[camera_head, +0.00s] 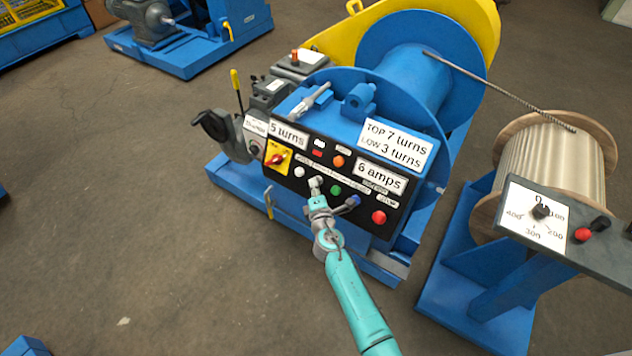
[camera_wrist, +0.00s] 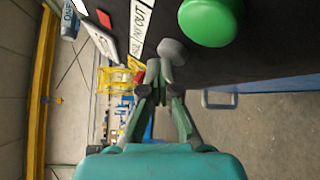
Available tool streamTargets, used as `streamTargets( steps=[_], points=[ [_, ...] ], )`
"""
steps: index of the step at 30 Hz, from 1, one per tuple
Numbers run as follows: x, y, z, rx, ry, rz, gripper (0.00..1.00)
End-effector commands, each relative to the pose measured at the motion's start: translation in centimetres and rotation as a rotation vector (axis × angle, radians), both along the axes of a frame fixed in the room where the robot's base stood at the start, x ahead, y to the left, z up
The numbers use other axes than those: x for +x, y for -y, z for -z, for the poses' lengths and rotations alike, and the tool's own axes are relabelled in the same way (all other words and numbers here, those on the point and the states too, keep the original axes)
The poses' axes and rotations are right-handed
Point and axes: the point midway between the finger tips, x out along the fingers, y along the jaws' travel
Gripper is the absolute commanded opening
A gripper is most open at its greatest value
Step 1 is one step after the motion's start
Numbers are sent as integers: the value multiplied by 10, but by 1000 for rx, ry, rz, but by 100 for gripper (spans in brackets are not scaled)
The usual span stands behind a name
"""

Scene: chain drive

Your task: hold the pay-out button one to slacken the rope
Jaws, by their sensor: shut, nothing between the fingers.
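My gripper (camera_head: 316,186) is shut and empty at the front of the black control panel (camera_head: 318,210). In the wrist view its fingertips (camera_wrist: 160,72) are right at a grey round button (camera_wrist: 174,50). I cannot tell whether they touch it or press it in. A large green button (camera_wrist: 212,18) is beside it, and shows in the head view (camera_head: 336,190) too. The rope (camera_head: 490,86) runs in a nearly straight line from the blue drum (camera_head: 413,78) to the wooden reel (camera_head: 511,170).
The panel also has a white button (camera_head: 299,172), a blue one (camera_head: 355,201), a red one (camera_head: 379,217) and a yellow switch plate (camera_head: 278,157). Displays read 5 turns and 6 amps. A dial stand (camera_head: 540,211) is at right.

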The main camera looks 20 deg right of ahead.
Motion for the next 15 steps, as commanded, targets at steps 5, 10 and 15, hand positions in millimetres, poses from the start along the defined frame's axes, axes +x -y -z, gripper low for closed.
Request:
streamTargets(
  steps=[5, 10, 15],
  points=[
    [-1, -1, 0, 0, 0, 0, 0],
    [-4, -6, -4, 1, 1, 1, 0],
    [-9, -12, -7, 1, 1, 0, 0]
  ],
)
